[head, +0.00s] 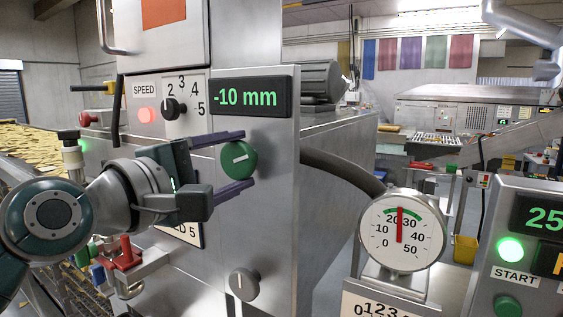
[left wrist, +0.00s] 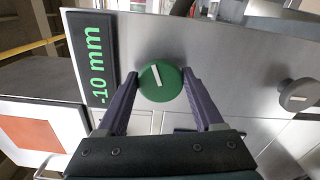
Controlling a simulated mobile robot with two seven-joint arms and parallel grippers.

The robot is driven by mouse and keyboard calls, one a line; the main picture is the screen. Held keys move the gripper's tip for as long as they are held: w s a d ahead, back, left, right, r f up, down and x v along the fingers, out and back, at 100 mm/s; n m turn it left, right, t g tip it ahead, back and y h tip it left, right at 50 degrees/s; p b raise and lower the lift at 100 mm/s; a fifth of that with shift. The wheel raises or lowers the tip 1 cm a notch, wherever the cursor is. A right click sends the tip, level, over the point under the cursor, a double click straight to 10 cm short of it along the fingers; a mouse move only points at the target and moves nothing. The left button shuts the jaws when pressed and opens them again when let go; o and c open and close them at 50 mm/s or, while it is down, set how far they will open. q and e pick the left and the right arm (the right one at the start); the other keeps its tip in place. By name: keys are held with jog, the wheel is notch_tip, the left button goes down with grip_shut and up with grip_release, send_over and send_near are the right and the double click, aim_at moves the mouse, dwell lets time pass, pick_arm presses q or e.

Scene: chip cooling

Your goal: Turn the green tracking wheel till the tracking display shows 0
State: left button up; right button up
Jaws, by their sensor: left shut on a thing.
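The green tracking wheel (head: 239,160) is a round knob with a white mark on the steel cabinet front. The tracking display (head: 246,97) above it reads -10 mm; it also shows in the left wrist view (left wrist: 97,62). My left gripper (head: 248,160) has its two purple fingers above and below the wheel, shut on it. In the left wrist view the wheel (left wrist: 160,82) sits between the fingertips (left wrist: 161,76), its white mark slanted. My right gripper is not in either view.
A speed dial (head: 172,108) with a red lamp (head: 147,116) sits above my left arm. A grey knob (head: 244,284) is lower on the cabinet. A round gauge (head: 402,232) and a control panel with a lit START button (head: 510,250) stand at the right.

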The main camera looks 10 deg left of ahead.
pick_arm(q)
jog(key=m, duration=0.5)
jog(key=shift+f+m+b, duration=0.1)
jog(key=shift+m+b, duration=0.2)
jog(key=shift+b, duration=0.05)
jog(key=m, duration=0.5)
jog(key=shift+f, duration=0.1)
jog(key=m, duration=0.5)
jog(key=shift+a+m+b, duration=0.1)
jog(key=shift+m+b, duration=0.3)
jog(key=m, duration=0.5)
jog(key=shift+a+m, duration=0.1)
jog(key=shift+m, duration=0.2)
jog(key=o, duration=1.4)
jog(key=shift+f, duration=0.1)
